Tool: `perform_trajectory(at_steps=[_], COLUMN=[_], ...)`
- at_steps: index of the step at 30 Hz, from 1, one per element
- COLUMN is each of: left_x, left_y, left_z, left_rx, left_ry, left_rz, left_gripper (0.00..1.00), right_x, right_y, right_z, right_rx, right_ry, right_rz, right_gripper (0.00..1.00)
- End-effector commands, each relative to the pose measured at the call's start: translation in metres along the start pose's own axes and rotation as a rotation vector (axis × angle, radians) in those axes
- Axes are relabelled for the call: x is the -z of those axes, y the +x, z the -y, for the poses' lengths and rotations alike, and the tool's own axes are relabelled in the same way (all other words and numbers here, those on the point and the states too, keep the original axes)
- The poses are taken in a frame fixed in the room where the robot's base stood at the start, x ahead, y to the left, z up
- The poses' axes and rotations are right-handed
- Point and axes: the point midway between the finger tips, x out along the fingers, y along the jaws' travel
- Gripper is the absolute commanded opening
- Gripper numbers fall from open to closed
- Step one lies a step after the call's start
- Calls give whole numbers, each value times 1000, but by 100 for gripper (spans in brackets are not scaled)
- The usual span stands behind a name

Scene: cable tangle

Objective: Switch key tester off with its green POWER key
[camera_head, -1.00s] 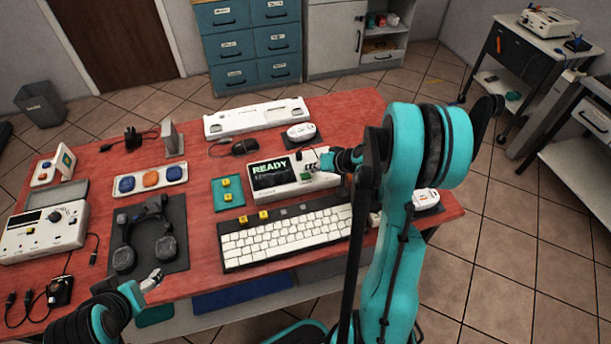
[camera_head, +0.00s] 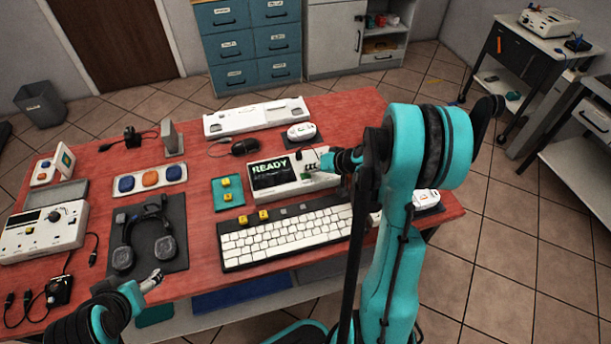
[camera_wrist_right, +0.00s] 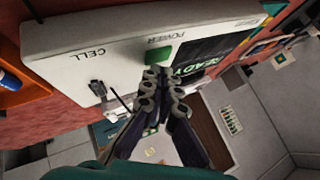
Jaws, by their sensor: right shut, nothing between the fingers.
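The key tester (camera_head: 258,194) is a white box on the red table, its dark screen showing green READY text. In the right wrist view its top (camera_wrist_right: 85,40) bears POWER and CELL labels, and the screen's READY text is partly hidden by my fingers. The green POWER key (camera_wrist_right: 158,52) shows just beyond the fingertips. My right gripper (camera_head: 312,165) is shut and empty over the tester's right part; it also shows in the right wrist view (camera_wrist_right: 161,76). I cannot tell whether it touches the key. My left gripper (camera_head: 155,278) is at the table's front edge, its jaws unclear.
A white keyboard (camera_head: 290,236) lies in front of the tester, a teal pad with yellow keys (camera_head: 227,191) to its left. A black mouse (camera_head: 245,147) and a white device (camera_head: 301,131) are behind. A headset (camera_head: 145,235) lies on a dark mat at left.

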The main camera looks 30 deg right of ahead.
Motion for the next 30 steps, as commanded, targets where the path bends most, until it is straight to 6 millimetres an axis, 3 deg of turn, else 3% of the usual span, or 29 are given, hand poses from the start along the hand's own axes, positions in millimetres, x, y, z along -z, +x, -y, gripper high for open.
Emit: perform_trajectory(at_steps=[30], left_x=[-5], left_y=[8], left_z=[0], left_rx=[0], left_ry=[0], left_rz=[0], left_gripper=[71], right_x=[-4], right_y=[5], right_z=[-4], right_rx=[0], right_ry=[0], right_rz=[0], right_gripper=[0])
